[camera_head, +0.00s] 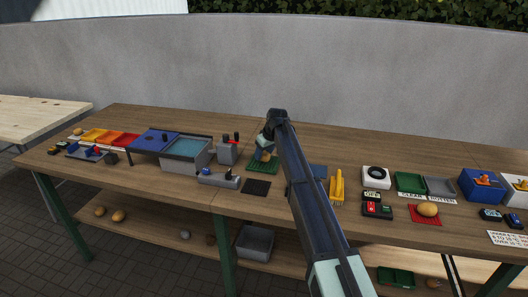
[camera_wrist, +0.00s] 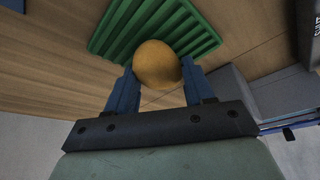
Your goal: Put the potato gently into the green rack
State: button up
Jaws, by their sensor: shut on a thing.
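The potato (camera_wrist: 155,64) is brown-yellow and round, and sits between the two blue fingers of my gripper (camera_wrist: 155,85) in the wrist view. My gripper is shut on it. The green rack (camera_wrist: 109,30) has ridged slats and lies just beyond the potato in the wrist view. In the head view the green rack (camera_head: 262,167) is on the table, and my gripper (camera_head: 264,153) is right over it. I cannot tell whether the potato touches the rack. In the head view my arm and gripper partly hide the potato.
A grey box-like device (camera_head: 228,152) stands close left of the rack. A water basin (camera_head: 186,148) is further left. A dark mat (camera_head: 257,187) lies in front of the rack. A yellow brush-like item (camera_head: 337,187) and another potato on a red mat (camera_head: 427,209) are to the right.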

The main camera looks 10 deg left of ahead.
jog(key=o, duration=1.1)
jog(key=v, duration=1.3)
jog(key=shift+d+r, duration=0.1)
jog(key=shift+r, duration=0.25)
